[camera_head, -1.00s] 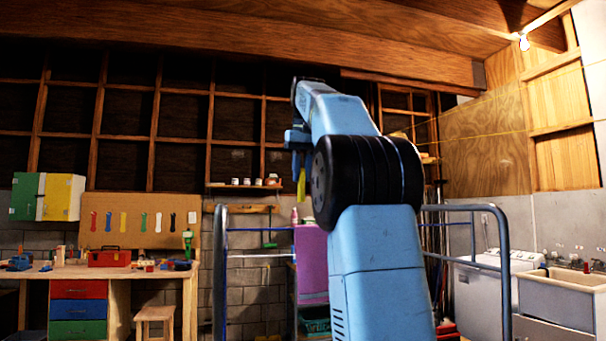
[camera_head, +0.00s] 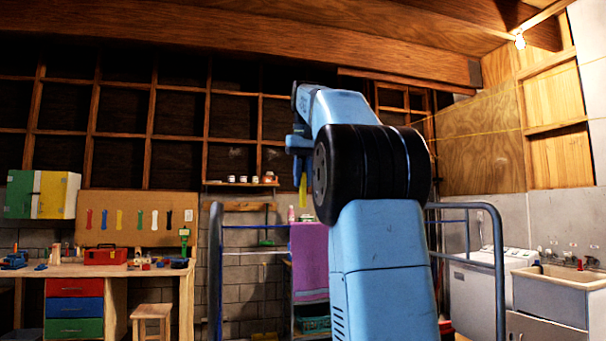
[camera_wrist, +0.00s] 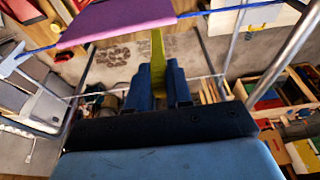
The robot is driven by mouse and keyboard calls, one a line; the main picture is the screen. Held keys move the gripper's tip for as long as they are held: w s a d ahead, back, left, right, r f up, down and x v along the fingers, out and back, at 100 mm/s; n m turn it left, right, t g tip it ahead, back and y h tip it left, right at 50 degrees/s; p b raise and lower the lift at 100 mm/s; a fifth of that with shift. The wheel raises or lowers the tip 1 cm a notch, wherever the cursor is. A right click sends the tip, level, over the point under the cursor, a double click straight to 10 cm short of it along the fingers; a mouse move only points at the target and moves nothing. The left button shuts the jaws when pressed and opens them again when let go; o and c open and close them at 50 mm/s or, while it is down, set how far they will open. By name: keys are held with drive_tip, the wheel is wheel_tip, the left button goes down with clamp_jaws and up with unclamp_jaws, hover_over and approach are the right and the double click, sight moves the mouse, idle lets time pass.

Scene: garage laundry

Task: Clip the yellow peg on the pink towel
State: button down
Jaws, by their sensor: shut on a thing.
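The pink towel (camera_head: 309,262) hangs over a blue rail, partly hidden behind my arm in the head view. It also shows at the top of the wrist view (camera_wrist: 118,20). My gripper (camera_head: 300,160) is shut on the yellow peg (camera_head: 302,188), which points downward in the head view. In the wrist view the peg (camera_wrist: 157,50) stands out between the fingers (camera_wrist: 158,85) and its tip lies near the towel's lower right corner. I cannot tell whether they touch.
A blue metal frame (camera_head: 215,270) with rails surrounds my arm. A workbench with a red toolbox (camera_head: 105,255) and a wooden stool (camera_head: 152,318) stand at left. A washer and sink (camera_head: 565,285) stand at right.

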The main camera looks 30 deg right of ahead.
sight(304, 199)
drive_tip(key=shift+f, duration=4.05)
drive_tip(key=c, duration=1)
unclamp_jaws()
drive_tip(key=shift+o, duration=0.2)
drive_tip(key=d+v, duration=0.1)
drive_tip(key=v, duration=1.2)
drive_tip(key=shift+a+r, duration=0.35)
drive_tip(key=shift+a, duration=0.15)
drive_tip(key=shift+s, duration=0.1)
drive_tip(key=s+a+f+n+t, duration=0.1)
drive_tip(key=s+a+f, duration=0.4)
drive_tip(key=f, duration=0.8)
drive_tip(key=s+a+f+n+t, duration=0.1)
drive_tip(key=s+a+f, duration=0.5)
drive_tip(key=f, duration=0.8)
drive_tip(key=s+a+f+n, duration=0.1)
drive_tip(key=s+a+f, duration=0.5)
drive_tip(key=s+f, duration=0.5)
wheel_tip(304, 199, down, 3)
drive_tip(key=shift+a+r+t+y, duration=0.1)
drive_tip(key=shift+a+t+y, duration=0.1)
drive_tip(key=shift+t+y, duration=0.2)
